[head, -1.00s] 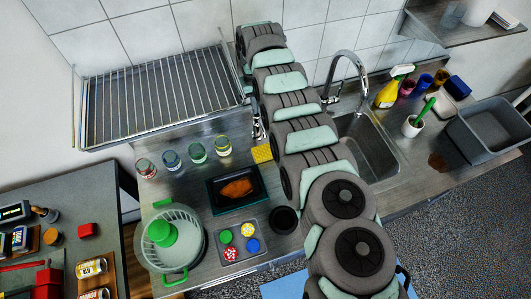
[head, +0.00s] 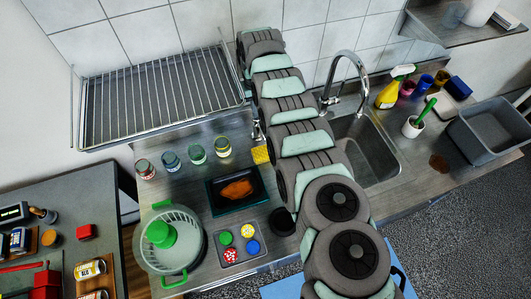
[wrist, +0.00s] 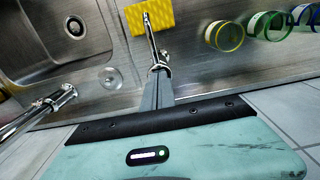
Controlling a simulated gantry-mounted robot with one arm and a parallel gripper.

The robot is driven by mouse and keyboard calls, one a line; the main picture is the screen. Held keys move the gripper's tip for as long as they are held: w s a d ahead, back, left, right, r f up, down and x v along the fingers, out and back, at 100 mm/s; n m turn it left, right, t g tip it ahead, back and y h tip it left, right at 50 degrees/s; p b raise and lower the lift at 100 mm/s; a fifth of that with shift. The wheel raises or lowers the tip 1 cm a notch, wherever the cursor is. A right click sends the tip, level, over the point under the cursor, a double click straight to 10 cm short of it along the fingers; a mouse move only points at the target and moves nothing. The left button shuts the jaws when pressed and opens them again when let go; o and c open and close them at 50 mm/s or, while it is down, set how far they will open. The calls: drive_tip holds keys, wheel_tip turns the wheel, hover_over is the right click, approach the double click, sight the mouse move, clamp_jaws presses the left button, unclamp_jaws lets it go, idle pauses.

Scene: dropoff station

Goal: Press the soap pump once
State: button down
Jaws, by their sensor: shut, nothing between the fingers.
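The chrome soap pump (wrist: 152,42) shows in the wrist view, with its thin spout reaching away over the steel counter. In the head view a small part of the pump (head: 256,131) shows beside my arm, which covers the rest. My gripper (wrist: 159,76) is shut and empty. Its fingertips are right at the pump's head in the wrist view and overlap its near end. I cannot tell whether they touch it. The gripper is hidden behind my arm in the head view.
The yellow sponge (wrist: 150,14) lies by the spout's tip. The faucet (head: 346,75) and sink (head: 372,150) are to the right of the pump. Several glasses (head: 197,153) stand left of it. The drying rack (head: 160,98) is on the upper left.

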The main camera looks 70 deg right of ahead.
drive_tip(key=shift+r+p, duration=1.3)
drive_tip(key=shift+r, duration=0.15)
drive_tip(key=shift+r, duration=0.1)
wheel_tip(320, 180, up, 4)
drive_tip(key=p, duration=0.3)
drive_tip(key=shift+r+p, duration=0.3)
drive_tip(key=shift+r, duration=0.6)
